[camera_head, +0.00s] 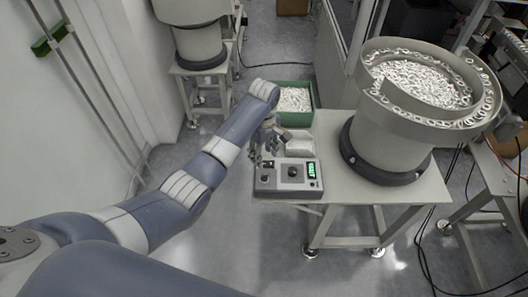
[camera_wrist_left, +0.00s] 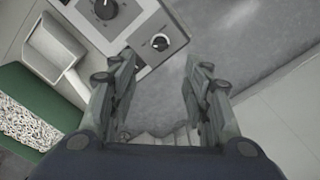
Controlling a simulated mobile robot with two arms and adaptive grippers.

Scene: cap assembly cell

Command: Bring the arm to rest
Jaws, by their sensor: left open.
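My left arm (camera_head: 185,190) reaches in from the lower left of the head view. My left gripper (camera_head: 268,158) hangs beside the control box at the table's left edge, its fingers pointing down. In the left wrist view the two fingers (camera_wrist_left: 160,95) stand apart with nothing between them. The floor shows through the gap. The left finger overlaps the corner of the control box in that view; I cannot tell whether they touch. My right gripper is in neither view.
The grey control box (camera_head: 288,178) has knobs and a green display. A scoop (camera_head: 300,146) lies behind it, and a green crate (camera_head: 312,94) of white parts stands beyond. A large bowl feeder (camera_head: 392,145) fills the table's right. Floor left of the table is clear.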

